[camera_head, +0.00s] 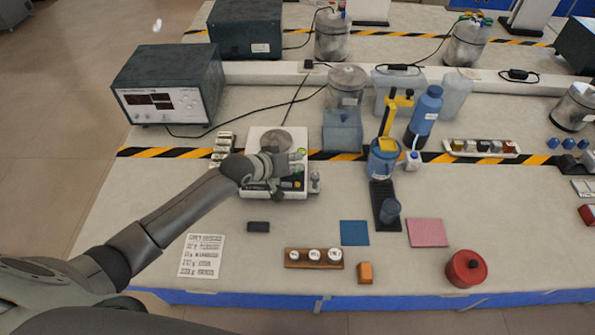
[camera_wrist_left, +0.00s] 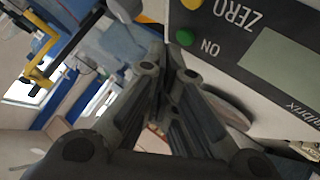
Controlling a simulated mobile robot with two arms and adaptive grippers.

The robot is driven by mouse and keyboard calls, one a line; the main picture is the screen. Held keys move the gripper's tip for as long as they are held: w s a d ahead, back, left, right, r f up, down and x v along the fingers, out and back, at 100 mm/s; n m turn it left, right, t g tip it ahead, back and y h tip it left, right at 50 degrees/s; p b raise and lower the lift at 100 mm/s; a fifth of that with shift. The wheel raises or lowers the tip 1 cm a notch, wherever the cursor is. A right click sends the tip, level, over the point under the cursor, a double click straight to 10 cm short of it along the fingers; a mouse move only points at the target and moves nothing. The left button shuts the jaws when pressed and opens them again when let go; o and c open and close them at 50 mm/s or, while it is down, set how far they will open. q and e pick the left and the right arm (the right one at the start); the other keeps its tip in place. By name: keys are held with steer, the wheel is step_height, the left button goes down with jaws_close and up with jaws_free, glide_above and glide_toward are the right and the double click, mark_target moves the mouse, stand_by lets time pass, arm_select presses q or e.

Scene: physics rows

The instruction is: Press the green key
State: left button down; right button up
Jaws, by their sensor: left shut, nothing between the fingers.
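The green key (camera_wrist_left: 185,37) is a small round button beside the word ON on the dark panel of the white balance (camera_head: 256,141). A second round key, yellow-orange (camera_wrist_left: 192,4), sits by the word ZERO. My left gripper (camera_head: 297,160) is over the right part of the balance, its fingers shut and empty. In the left wrist view the closed fingertips (camera_wrist_left: 172,55) appear very close to the green key, just below it; I cannot tell whether they touch. In the head view my gripper hides much of the panel. My right gripper is not in view.
A metal pan (camera_head: 276,141) is on top of the balance. A small grey weight (camera_head: 315,182) stands at its right. A black block (camera_head: 258,227) lies in front, and a blue box (camera_head: 342,130) stands behind right.

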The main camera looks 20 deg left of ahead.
arm_select(q)
steer(key=shift+f, duration=0.1)
steer(key=shift+w+f, duration=0.1)
steer(key=shift+f, duration=0.25)
steer(key=shift+f, duration=0.1)
stand_by(0.4)
steer(key=shift+r+p, duration=0.6)
steer(key=shift+p, duration=0.1)
steer(key=shift+r+p, duration=0.35)
steer(key=shift+p, duration=0.05)
steer(key=r+p, duration=0.2)
steer(key=p, duration=0.1)
steer(key=s+r+p, duration=0.1)
steer(key=r+p, duration=0.1)
steer(key=r, duration=0.1)
steer(key=shift+s+d+p, duration=0.2)
steer(key=shift+p, duration=0.2)
